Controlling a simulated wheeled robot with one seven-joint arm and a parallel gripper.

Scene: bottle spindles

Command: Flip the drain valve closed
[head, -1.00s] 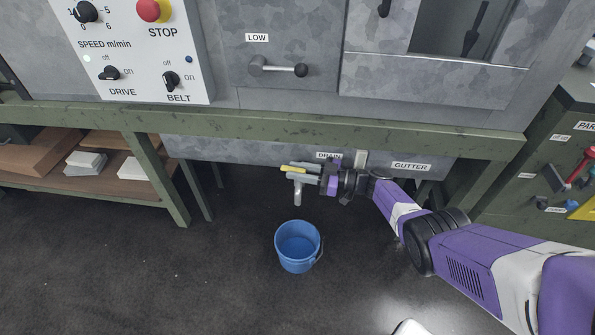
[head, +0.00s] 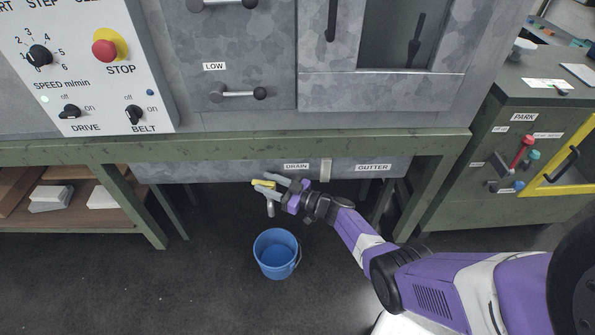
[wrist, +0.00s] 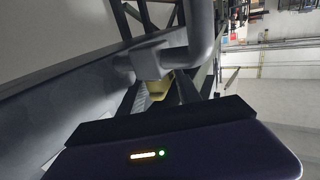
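The drain valve has a grey downward spout (head: 271,209) below the DRAIN label (head: 296,166). Its yellow handle (head: 263,184) lies roughly level and points left in the head view. My gripper (head: 268,186) is at the valve from the right, its grey fingers apart on either side of the yellow handle. Whether they touch it is hard to tell. In the wrist view, the grey bent pipe (wrist: 192,50) crosses close in front, with a piece of yellow (wrist: 158,88) partly hidden behind it and my gripper body.
A blue bucket (head: 277,254) stands on the floor under the spout. A green frame beam (head: 300,147) runs above my arm, with frame legs at both sides. A shelf with boards (head: 75,205) is at left, a green cabinet (head: 470,180) at right.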

